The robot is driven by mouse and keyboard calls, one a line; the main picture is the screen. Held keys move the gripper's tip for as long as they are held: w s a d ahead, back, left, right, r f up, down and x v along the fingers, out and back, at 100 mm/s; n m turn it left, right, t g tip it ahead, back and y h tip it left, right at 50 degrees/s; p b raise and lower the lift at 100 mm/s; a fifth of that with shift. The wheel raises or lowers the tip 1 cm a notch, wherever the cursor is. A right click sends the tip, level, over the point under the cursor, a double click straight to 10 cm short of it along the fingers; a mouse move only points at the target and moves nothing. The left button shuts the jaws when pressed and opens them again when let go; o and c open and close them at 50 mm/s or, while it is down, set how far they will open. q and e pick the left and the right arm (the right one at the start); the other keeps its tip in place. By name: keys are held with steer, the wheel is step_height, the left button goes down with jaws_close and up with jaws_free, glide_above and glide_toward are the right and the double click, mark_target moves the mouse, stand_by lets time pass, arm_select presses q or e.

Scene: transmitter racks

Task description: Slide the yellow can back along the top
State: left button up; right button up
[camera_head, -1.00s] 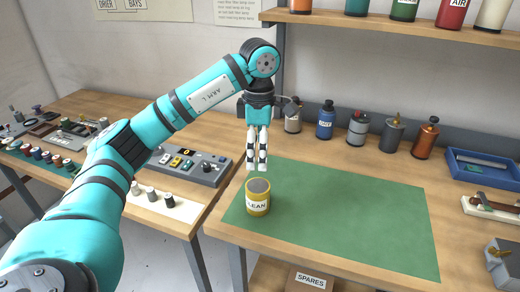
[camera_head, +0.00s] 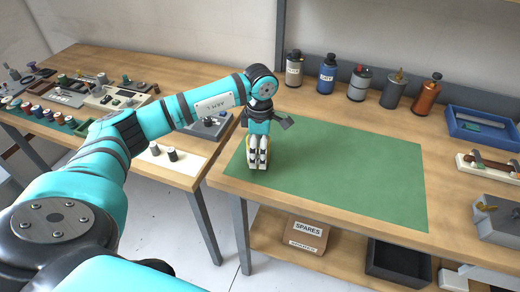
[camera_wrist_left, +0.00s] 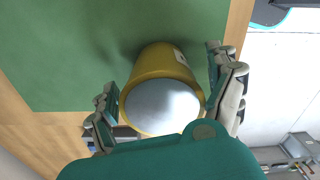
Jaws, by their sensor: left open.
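The yellow can (camera_wrist_left: 163,62) stands on the green mat (camera_head: 340,180) near the mat's left edge. In the head view it is almost wholly hidden behind my left gripper (camera_head: 257,166); only slivers of yellow show. In the left wrist view its pale grey top faces the camera, between the two spread fingers of my left gripper (camera_wrist_left: 168,105). The gripper points down over the can, with one finger on each side. A gap shows on the left; on the right the finger is very close, and I cannot tell whether it touches. My right gripper is not in view.
Several bottles stand along the back, among them a blue one (camera_head: 327,74) and a copper one (camera_head: 427,95). A blue tray (camera_head: 482,128) and a grey box (camera_head: 497,222) are at the right. The mat right of the gripper is clear. A spares box (camera_head: 307,234) is below.

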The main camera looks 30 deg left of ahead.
arm_select(q)
steer(key=shift+f, duration=0.9)
steer(key=c, duration=1.4)
